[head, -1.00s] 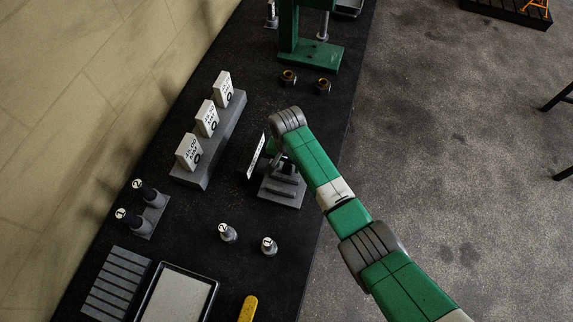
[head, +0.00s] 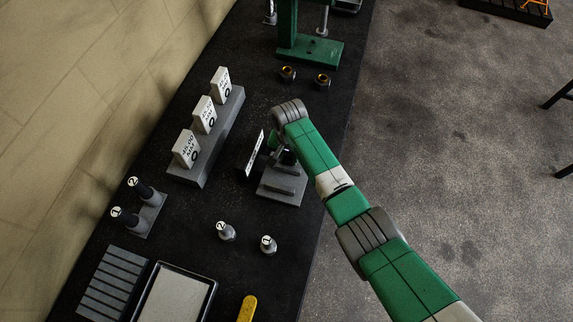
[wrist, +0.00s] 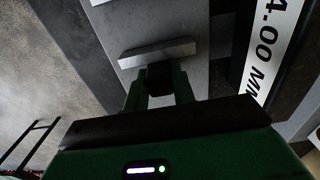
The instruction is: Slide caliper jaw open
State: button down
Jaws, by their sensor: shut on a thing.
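The caliper (head: 282,186) is a grey metal fixture with raised blocks on the dark bench, beneath my arm. A white readout plate (head: 255,151) stands at its left; in the wrist view the plate (wrist: 268,45) shows "4.00 MM", its left end cut off. My gripper (wrist: 160,88) has its two green fingers shut on a small black knob (wrist: 159,76). The knob sits just in front of a grey jaw bar (wrist: 158,52) on the caliper's flat bed. In the head view my wrist covers most of the gripper and the upper caliper.
A grey rack with white labelled blocks (head: 204,115) stands to the left. Two short numbered pegs (head: 227,231) stand below the caliper. A green press stand (head: 310,50) and two brass-topped nuts (head: 322,81) are above. Open floor lies right of the bench.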

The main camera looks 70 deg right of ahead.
jog(key=shift+w+d+f+b, duration=0.1)
jog(key=shift+d+f+b, duration=0.1)
jog(key=shift+d, duration=0.2)
jog(key=shift+d+f+b, duration=0.1)
jog(key=shift+d+b, duration=0.05)
jog(key=shift+d, duration=0.25)
jog(key=shift+d+r, duration=0.1)
jog(key=shift+r, duration=0.1)
jog(key=c, duration=1.2)
grip_release()
jog(key=shift+d, duration=0.2)
jog(key=shift+o, duration=0.2)
jog(key=shift+r, duration=0.15)
notch_tip(320, 180, up, 8)
jog(key=shift+p, duration=0.4)
jog(key=shift+f, duration=0.2)
